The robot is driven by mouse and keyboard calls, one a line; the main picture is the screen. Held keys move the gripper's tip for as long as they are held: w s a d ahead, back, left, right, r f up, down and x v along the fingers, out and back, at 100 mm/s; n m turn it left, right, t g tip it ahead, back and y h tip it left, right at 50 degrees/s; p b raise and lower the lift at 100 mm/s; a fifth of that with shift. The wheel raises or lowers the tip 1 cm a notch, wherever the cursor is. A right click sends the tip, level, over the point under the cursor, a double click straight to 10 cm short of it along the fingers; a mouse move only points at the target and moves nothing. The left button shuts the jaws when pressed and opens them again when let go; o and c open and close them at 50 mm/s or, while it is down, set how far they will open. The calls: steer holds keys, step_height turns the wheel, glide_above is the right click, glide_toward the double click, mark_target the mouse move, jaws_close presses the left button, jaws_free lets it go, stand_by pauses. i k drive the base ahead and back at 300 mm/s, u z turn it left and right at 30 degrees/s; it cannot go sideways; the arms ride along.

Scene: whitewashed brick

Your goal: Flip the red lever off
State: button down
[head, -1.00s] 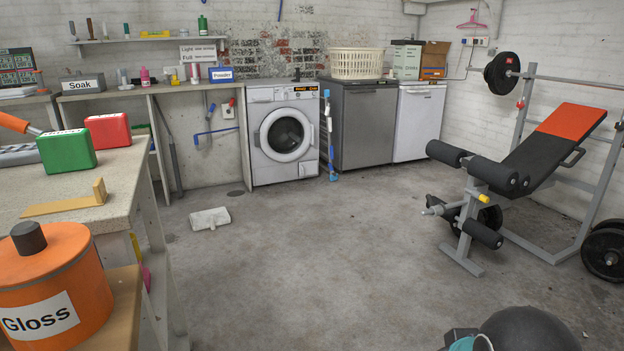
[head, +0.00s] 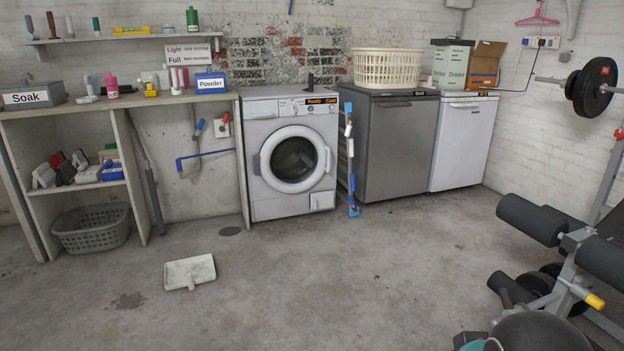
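A small red lever (head: 227,117) sits on a pale plate (head: 222,129) on the back wall, left of the washing machine and under the worktop. The lever points up and slightly right. It is small in view, so its exact setting is hard to read. My gripper is not in view.
The washing machine (head: 292,158) stands right of the lever. A blue-handled tool (head: 205,154) hangs beside the lever. A white dustpan (head: 189,272) lies on the floor before it. A weight bench (head: 570,240) stands at the right. The middle floor is clear.

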mark_target(228, 114)
steer(key=u, duration=0.3)
steer(key=i, duration=1.9)
steer(key=u, duration=1.1)
steer(key=i, duration=1.85)
steer(key=u, duration=0.45)
